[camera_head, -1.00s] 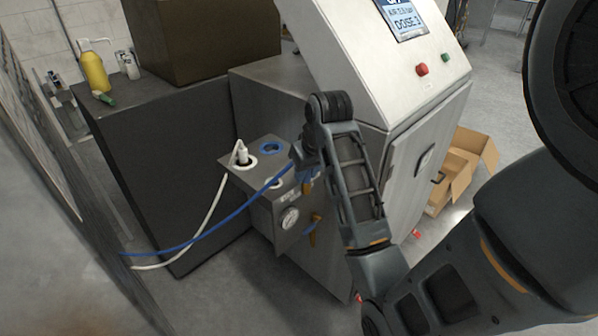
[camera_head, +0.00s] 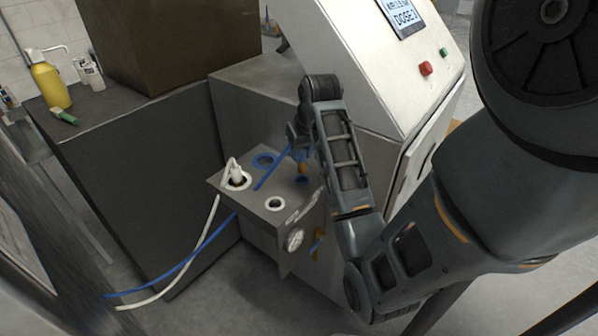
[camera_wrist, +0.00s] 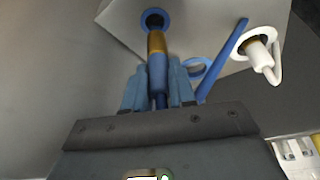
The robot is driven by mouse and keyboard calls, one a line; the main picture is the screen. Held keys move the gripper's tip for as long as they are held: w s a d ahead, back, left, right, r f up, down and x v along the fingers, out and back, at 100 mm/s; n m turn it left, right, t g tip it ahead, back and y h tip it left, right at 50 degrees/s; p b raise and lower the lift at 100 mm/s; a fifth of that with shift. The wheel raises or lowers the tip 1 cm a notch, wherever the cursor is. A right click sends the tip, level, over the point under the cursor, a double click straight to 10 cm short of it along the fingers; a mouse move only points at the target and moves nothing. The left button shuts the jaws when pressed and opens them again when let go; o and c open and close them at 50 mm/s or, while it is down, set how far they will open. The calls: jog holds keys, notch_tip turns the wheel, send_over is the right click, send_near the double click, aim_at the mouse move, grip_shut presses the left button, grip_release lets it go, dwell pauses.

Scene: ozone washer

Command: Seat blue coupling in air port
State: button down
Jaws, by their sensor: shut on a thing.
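The blue coupling (camera_wrist: 157,72) has a brass collar near its far end and sits between the pale blue fingers of my gripper (camera_wrist: 157,88), which is shut on it. In the head view the coupling (camera_head: 301,168) hangs upright above the panel, under my gripper (camera_head: 300,150). The blue-ringed air port (camera_wrist: 153,19) is directly past the coupling's tip. In the head view this port (camera_head: 302,180) is just below the tip. I cannot tell whether the tip touches or enters it. A blue hose (camera_head: 272,166) runs from the gripper across the panel.
A white plug (camera_head: 236,176) sits in the white-ringed port at the panel's left. The white washer cabinet (camera_head: 385,75) rises close behind my arm.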

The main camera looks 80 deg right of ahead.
aim_at(302, 169)
jog(key=shift+f, duration=3)
jog(key=c, duration=0.9)
grip_release()
jog(key=shift+f, duration=0.1)
jog(key=shift+c, duration=0.2)
